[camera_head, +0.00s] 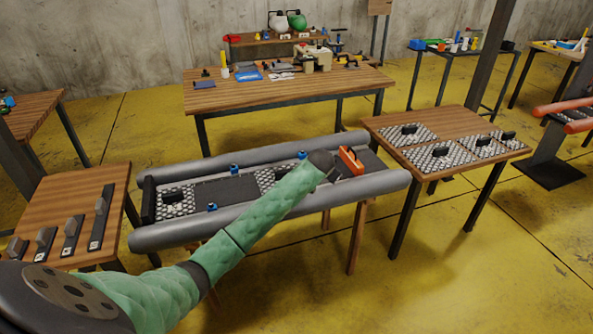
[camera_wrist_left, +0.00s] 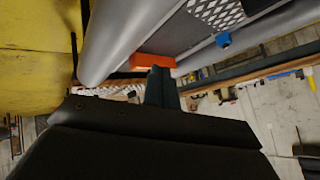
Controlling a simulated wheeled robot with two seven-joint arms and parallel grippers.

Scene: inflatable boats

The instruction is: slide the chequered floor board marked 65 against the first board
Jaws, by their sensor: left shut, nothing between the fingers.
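A grey inflatable boat (camera_head: 270,229) lies on a wooden stand, with one chequered floor board (camera_head: 178,200) at its left end and another chequered board (camera_head: 270,178) near its middle. A plain dark panel lies between them. No number is legible, so I cannot tell which board is 65. My left arm reaches over the near tube. The left gripper (camera_wrist_left: 160,87) is shut and empty, its fingertips close to an orange block (camera_head: 350,161) in the boat's right part; contact is unclear. The middle board also shows in the wrist view (camera_wrist_left: 218,12). My right gripper is out of view.
Blue clips (camera_head: 234,169) sit along the tubes. A right table (camera_head: 440,126) carries several chequered boards with black handles. A left table (camera_head: 104,190) holds several dark handled pieces. A cluttered bench (camera_head: 290,92) stands behind the boat. Yellow floor is free at front right.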

